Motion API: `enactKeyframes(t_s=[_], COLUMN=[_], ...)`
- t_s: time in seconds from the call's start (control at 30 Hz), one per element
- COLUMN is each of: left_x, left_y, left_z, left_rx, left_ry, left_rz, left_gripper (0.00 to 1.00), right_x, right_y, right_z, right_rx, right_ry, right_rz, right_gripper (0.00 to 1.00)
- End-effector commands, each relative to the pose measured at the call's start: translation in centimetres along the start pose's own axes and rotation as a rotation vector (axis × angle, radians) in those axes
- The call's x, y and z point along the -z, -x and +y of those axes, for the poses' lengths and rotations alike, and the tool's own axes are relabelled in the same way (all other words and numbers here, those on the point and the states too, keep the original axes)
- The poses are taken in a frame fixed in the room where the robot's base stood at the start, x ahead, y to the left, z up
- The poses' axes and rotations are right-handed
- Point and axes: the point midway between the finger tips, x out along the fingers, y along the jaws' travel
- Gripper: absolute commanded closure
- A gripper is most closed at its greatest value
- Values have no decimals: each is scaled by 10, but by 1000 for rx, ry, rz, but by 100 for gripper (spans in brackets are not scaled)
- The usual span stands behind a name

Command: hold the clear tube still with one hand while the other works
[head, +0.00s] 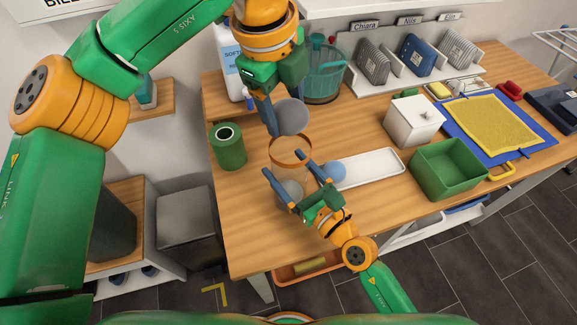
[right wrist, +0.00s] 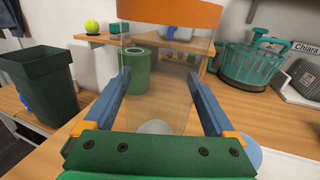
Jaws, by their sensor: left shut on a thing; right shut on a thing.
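The clear tube stands upright on the wooden table; its orange rim (head: 290,162) shows in the head view, and its see-through wall with an orange band (right wrist: 172,14) fills the middle of the right wrist view. My right gripper (head: 283,166) is shut around the tube, one blue finger on each side, below the rim. A grey ball (head: 290,192) shows low between these fingers, seemingly inside the tube. My left gripper (head: 284,118) is shut on another grey ball (head: 293,117), held above and apart from the rim.
A blue ball (head: 334,172) sits at the left end of a white tray (head: 375,167). A green can (head: 228,147) stands left of the tube and a teal basket (head: 322,85) behind it.

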Motion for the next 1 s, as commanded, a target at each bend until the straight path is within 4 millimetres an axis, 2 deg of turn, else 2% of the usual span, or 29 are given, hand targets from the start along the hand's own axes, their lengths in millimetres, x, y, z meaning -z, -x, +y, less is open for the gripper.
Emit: enactKeyframes(t_s=[0.4,0.73,0.77,0.8,0.87,1.0], left_x=[0,0,0,0,0,0], left_y=[-28,-31,-31,-31,-31,-31], left_z=[6,7,7,7,7,7], left_rx=[-1,-1,-1,-1,-1,-1], left_ry=[1,0,0,0,0,0], left_rz=[0,0,0,0,0,0], left_gripper=[84,84,24,13,0,0], right_x=[0,0,0,0,0,0], right_y=[0,0,0,0,0,0], right_z=[0,0,0,0,0,0], right_rx=[0,0,0,0,0,0], right_ry=[0,0,0,0,0,0], right_rz=[0,0,0,0,0,0], right_gripper=[66,66,66,66,66,66])
